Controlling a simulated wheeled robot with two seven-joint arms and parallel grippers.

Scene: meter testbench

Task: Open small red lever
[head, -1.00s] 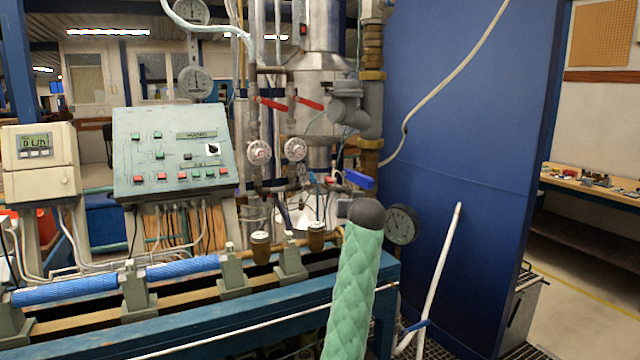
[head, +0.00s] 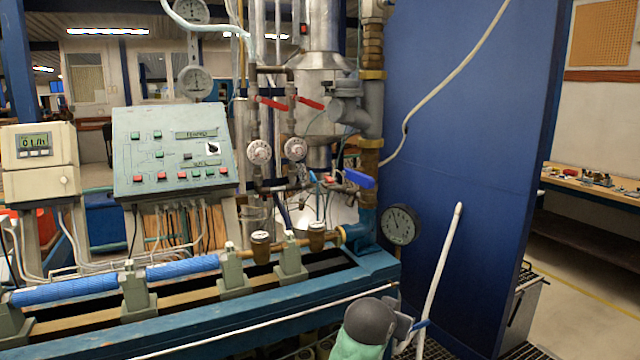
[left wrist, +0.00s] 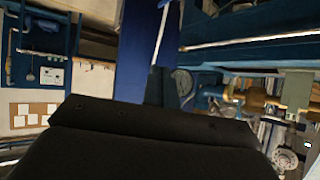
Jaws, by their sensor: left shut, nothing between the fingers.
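Two red levers, a left one (head: 272,103) and a right one (head: 309,103), sit on the vertical pipes above the round white valves in the head view. A smaller red piece (head: 331,179) shows beside the blue lever (head: 359,178); I cannot tell whether it is a lever. My left arm, with a green sleeve and dark wrist, enters from the bottom. Its gripper (head: 404,326) is partly hidden behind the wrist, low and well below all these levers, shut and empty. My right gripper is not in view.
A pressure gauge (head: 401,224) and a leaning white pole (head: 440,270) stand near the left gripper. A blue wall panel (head: 470,130) closes off the right. The blue bench (head: 250,318) with blue rollers spans the front. A control box (head: 172,150) stands left.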

